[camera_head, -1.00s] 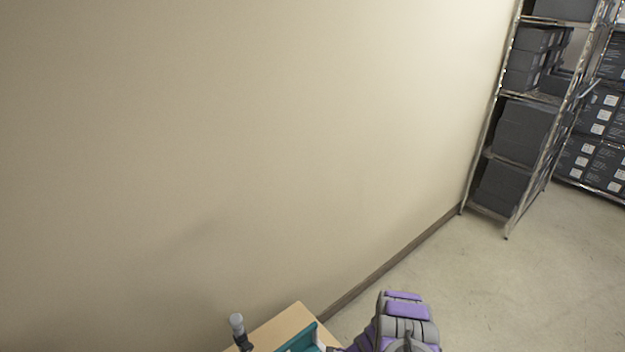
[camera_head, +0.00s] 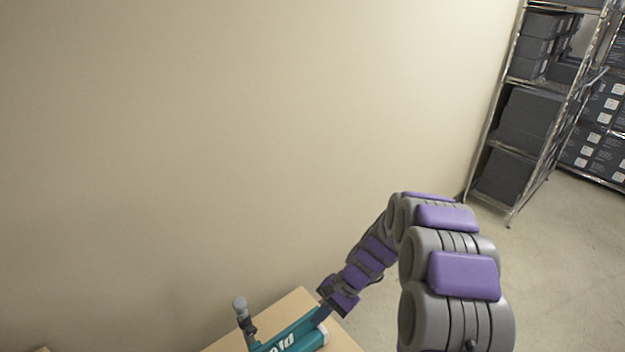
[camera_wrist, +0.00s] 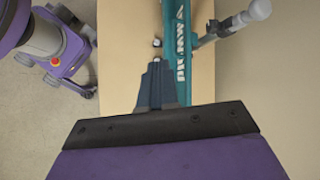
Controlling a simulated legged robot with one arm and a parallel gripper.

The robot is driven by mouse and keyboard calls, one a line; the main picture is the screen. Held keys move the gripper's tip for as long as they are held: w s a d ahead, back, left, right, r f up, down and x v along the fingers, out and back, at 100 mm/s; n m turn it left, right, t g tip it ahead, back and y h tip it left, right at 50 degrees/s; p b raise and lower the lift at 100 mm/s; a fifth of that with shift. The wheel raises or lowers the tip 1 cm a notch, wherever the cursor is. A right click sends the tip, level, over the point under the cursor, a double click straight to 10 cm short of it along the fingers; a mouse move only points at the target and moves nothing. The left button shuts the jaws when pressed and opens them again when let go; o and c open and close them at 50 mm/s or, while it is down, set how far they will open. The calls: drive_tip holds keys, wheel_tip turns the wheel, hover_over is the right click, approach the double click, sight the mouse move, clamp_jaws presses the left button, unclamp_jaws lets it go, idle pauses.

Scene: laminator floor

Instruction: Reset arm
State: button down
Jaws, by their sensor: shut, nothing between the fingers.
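My arm, grey with purple pads, rises at the lower right of the head view and bends down toward the table. My gripper (camera_wrist: 157,88) shows in the wrist view as dark fingers held together, with nothing between them. Its tip is next to the teal machine (camera_wrist: 177,60), which has white lettering. The machine also shows in the head view (camera_head: 300,335). A grey-tipped handle (camera_head: 240,308) stands up at its left end. I cannot tell whether the fingers touch the machine.
The machine is on a light wooden table (camera_head: 345,341) close to a bare beige wall (camera_head: 250,150). A metal shelf rack (camera_head: 512,140) with dark boxes stands at the right. The floor (camera_head: 565,260) in front of the rack is clear.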

drive_tip(key=s+d+r+n+h, duration=0.3)
drive_tip(key=s+r+n, duration=0.1)
drive_tip(key=s+r, duration=0.9)
drive_tip(key=s+d+r+n+h, duration=0.1)
drive_tip(key=s+d+r, duration=0.1)
drive_tip(key=s, duration=0.3)
drive_tip(key=s+d+r+n+h, duration=0.1)
drive_tip(key=s+d+r, duration=0.2)
drive_tip(key=s, duration=0.3)
drive_tip(key=s+d+r+n+t+h, duration=0.1)
drive_tip(key=s+d+r+h, duration=0.1)
drive_tip(key=s, duration=0.4)
drive_tip(key=shift+s+d+r+n, duration=0.15)
drive_tip(key=shift+d+r+n, duration=0.15)
drive_tip(key=shift+d+r, duration=0.4)
drive_tip(key=shift+d+f, duration=0.1)
drive_tip(key=shift+f, duration=0.05)
